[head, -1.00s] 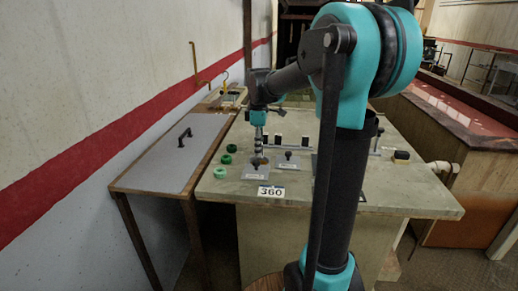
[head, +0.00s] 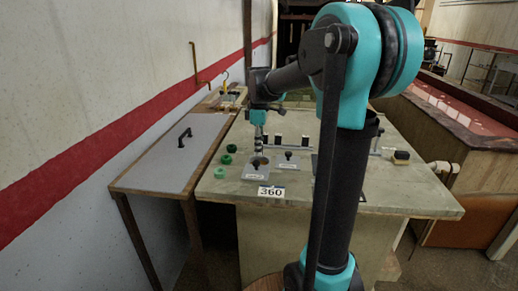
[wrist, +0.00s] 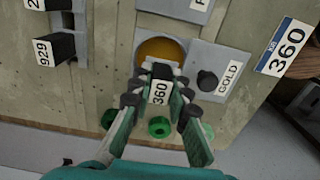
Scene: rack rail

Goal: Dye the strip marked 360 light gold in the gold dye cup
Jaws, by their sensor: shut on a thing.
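My gripper (wrist: 160,97) is shut on a dark holder with a white label reading 360, the strip marked 360 (wrist: 160,88). In the wrist view it overlaps the near edge of the round gold dye cup (wrist: 158,48), which holds amber liquid. The strip's lower end is hidden, so I cannot tell whether it touches the dye. A grey plate labelled GOLD (wrist: 228,78) with a black-knobbed lid (wrist: 207,81) lies to the right of the cup. In the head view my gripper (head: 259,153) points down over the cup area near the table's front left.
Green rings (head: 226,159) lie left of the cup. A second plate with a black knob (head: 288,156) is to the right. Black-ended strips, one marked 929 (wrist: 58,47), stand on a rail behind. A grey side table (head: 170,150) stands left.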

